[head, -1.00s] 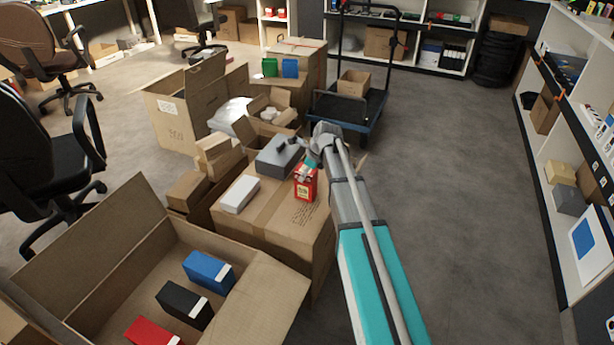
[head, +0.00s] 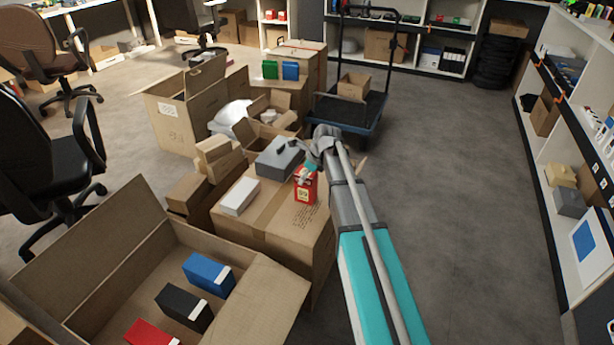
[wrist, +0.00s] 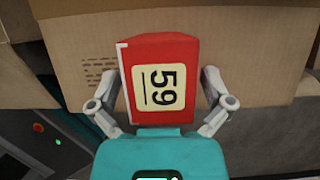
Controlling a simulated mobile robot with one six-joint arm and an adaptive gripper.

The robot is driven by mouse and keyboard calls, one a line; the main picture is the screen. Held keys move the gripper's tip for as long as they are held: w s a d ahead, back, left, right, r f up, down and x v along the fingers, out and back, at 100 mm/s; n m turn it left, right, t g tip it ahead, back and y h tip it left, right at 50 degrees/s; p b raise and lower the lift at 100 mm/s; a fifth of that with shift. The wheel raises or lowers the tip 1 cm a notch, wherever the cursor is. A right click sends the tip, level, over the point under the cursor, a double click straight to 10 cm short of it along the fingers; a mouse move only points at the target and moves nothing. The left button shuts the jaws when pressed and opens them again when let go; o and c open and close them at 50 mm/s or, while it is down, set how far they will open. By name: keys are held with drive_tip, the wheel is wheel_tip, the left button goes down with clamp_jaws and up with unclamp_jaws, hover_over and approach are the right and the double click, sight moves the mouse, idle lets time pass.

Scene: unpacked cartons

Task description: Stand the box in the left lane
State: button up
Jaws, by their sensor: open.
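A red box (head: 305,188) with a pale label stands upright on a closed brown carton (head: 262,222) in the head view. In the wrist view the red box (wrist: 165,85) fills the middle, and its label reads 59, turned sideways. My gripper (wrist: 160,95) is open, with one finger on each side of the box. I cannot tell whether either finger touches it. In the head view my gripper (head: 311,168) is at the box's upper part and partly hidden by my arm. I cannot make out a marked left lane.
A grey box (head: 279,160) and a white box (head: 240,196) lie on the same carton. An open carton (head: 75,262) at front left holds blue, black and red boxes. A cart (head: 352,108) stands behind. Floor is clear to the right, before the shelves.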

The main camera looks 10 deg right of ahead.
drive_tip(key=shift+r, duration=0.1)
drive_tip(key=p+v, duration=0.3)
drive_tip(key=shift+r, duration=0.2)
drive_tip(key=p+v, duration=0.8)
drive_tip(key=shift+d+r, duration=0.15)
drive_tip(key=shift+r, duration=0.15)
drive_tip(key=shift+s, duration=0.2)
idle(0.6)
drive_tip(key=s+a+n+g+h, duration=0.1)
drive_tip(key=s+a+n, duration=0.1)
drive_tip(key=s+n, duration=1)
drive_tip(key=s+a+f+n+g+h, duration=0.1)
drive_tip(key=s+a+n+h, duration=0.1)
drive_tip(key=s+n, duration=1)
drive_tip(key=shift+a+f+n+g+h, duration=0.2)
drive_tip(key=shift+a+n+g+h, duration=0.1)
drive_tip(key=shift+a+n, duration=0.4)
